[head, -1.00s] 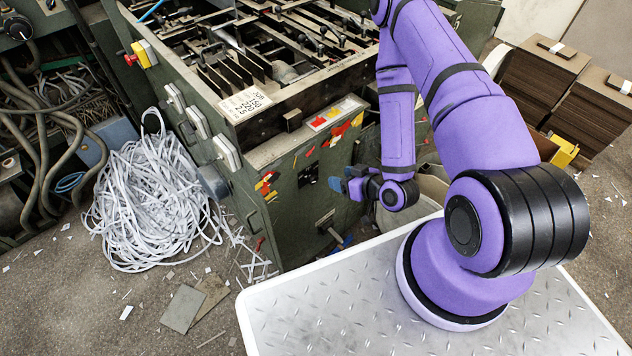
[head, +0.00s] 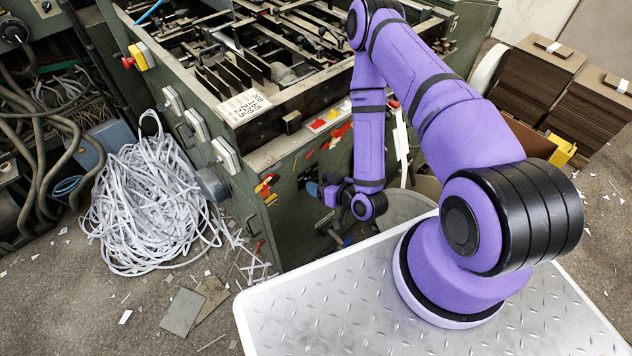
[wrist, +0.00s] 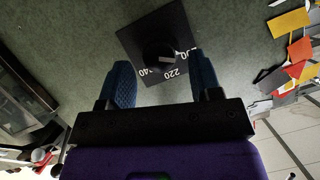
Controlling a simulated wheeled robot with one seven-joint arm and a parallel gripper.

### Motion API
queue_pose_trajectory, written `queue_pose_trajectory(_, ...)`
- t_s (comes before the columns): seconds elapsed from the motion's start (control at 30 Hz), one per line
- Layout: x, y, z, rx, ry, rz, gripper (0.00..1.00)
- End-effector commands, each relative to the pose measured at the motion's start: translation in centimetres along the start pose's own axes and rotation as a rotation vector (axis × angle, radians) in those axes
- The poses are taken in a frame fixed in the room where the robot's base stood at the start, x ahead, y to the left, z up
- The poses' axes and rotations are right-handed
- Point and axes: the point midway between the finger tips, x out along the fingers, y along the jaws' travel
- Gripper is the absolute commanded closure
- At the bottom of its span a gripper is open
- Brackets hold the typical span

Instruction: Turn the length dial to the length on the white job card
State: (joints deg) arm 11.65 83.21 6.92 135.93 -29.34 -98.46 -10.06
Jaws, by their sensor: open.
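The length dial is a black knob (wrist: 160,50) on a square black plate (wrist: 150,30) on the green machine face. White numbers show around it: 220 below, part of a number ending in 40 to the left, and part of one to the right. The knob's setting is unclear. In the head view, the dial plate (head: 307,176) is just left of my gripper (head: 313,188). In the wrist view, my gripper (wrist: 161,64) is open, its blue fingers either side of the knob; contact cannot be told. The white job card (head: 244,106) lies on the machine's top corner, its print too small to read surely.
Red and yellow tags (head: 335,128) hang on the machine face right of the dial. A heap of white strips (head: 150,205) lies on the floor at left. Brown board stacks (head: 540,85) stand at back right. A lever or handle (head: 325,220) shows below the dial.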

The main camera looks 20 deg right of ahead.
Motion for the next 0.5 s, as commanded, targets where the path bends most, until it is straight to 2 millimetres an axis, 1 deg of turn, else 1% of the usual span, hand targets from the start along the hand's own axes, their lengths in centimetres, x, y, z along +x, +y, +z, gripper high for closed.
queue_pose_trajectory(0.03,0.6,0.0,0.0,-0.002,0.002,-0.001,0.42)
queue_pose_trajectory(0.1,1.2,0.0,0.0,-0.002,0.001,0.0,0.42)
queue_pose_trajectory(0.2,1.8,0.1,0.0,-0.001,0.0,0.001,0.42)
queue_pose_trajectory(0.5,2.1,0.0,0.0,0.0,0.0,0.001,0.42)
